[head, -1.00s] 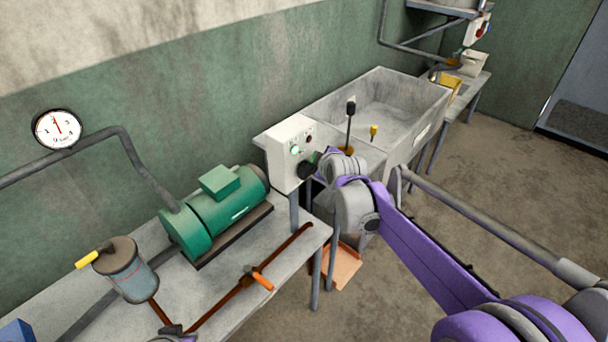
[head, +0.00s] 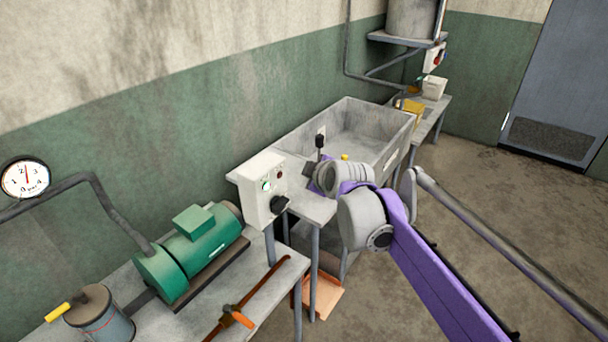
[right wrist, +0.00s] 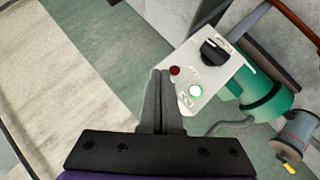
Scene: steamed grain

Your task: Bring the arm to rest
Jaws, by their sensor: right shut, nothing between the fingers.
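My right arm comes in from the right in the head view, with its purple link in front of the sink. Its gripper (head: 309,171) is just right of the white control box (head: 258,206), apart from the black knob (head: 280,204). In the right wrist view the fingers (right wrist: 160,76) are shut together and empty. They overlap the edge of the control box (right wrist: 217,76) near its dark red lamp (right wrist: 174,70); I cannot tell the gap. The green lamp (right wrist: 195,90) is lit. My left gripper is not in view.
The floor at right is clear.

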